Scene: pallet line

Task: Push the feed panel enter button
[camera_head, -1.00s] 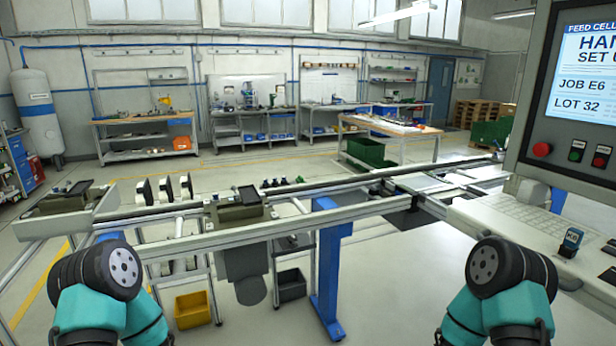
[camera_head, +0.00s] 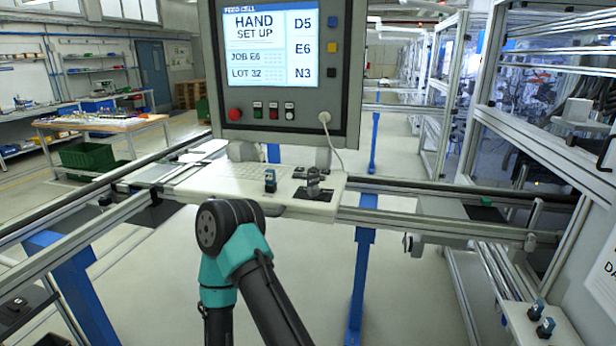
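The feed panel (camera_head: 340,110) is a grey box with a lit screen (camera_head: 262,55) reading "HAND SET UP", "JOB E6", "LOT 32" and D5, E6, N3. Below the screen are a red mushroom button (camera_head: 234,114), a green button (camera_head: 257,107), a smaller red button (camera_head: 273,108) and a pale round button (camera_head: 289,108). I cannot read which is enter. Part of my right arm shows below the panel; neither gripper is in view.
A white shelf (camera_head: 225,182) under the panel holds a keyboard, a small blue-topped block (camera_head: 270,178) and a grey-black device (camera_head: 313,183). A cable hangs from the panel. Rails run left and right. A glazed machine frame (camera_head: 540,130) stands at right, with blue-topped blocks (camera_head: 545,328) below.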

